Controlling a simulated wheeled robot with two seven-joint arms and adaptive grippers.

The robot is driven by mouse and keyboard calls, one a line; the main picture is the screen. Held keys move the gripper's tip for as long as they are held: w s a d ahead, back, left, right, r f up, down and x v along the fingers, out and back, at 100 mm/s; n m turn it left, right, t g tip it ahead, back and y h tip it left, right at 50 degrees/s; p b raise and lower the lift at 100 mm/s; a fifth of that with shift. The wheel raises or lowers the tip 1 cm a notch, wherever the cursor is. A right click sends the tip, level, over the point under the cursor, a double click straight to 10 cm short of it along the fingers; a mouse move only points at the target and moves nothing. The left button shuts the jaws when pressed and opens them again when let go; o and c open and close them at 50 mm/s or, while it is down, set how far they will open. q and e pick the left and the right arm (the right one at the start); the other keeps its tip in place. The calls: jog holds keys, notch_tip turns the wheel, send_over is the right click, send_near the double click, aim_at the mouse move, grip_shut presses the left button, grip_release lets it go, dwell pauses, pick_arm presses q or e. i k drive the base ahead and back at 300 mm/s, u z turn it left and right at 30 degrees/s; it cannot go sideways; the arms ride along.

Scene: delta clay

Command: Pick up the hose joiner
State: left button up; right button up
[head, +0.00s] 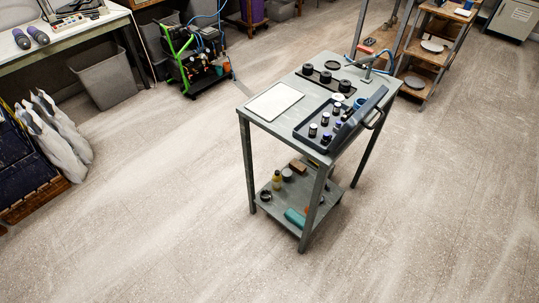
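I cannot make out which item is the hose joiner; the small parts are too small to tell apart. A grey two-level cart (258,113) stands right of centre. On its top, a dark open case (305,137) with a raised lid holds several small dark and pale-topped pieces. Several black round parts (325,76) sit in a row behind it. A white sheet or panel (274,102) lies at the top's left. Neither of my grippers is in view.
A shelf rack (437,55) stands behind right, a green-framed trolley (193,62) behind left. Wide bare floor (150,215) lies in front and left.

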aim_at(312, 130)
jog(key=u, duration=0.2)
jog(key=k, duration=0.6)
jog(key=u, duration=1.2)
jog(key=i, duration=1.7)
jog(key=z, duration=1.2)
jog(key=i, duration=0.55)
jog(key=z, duration=0.6)
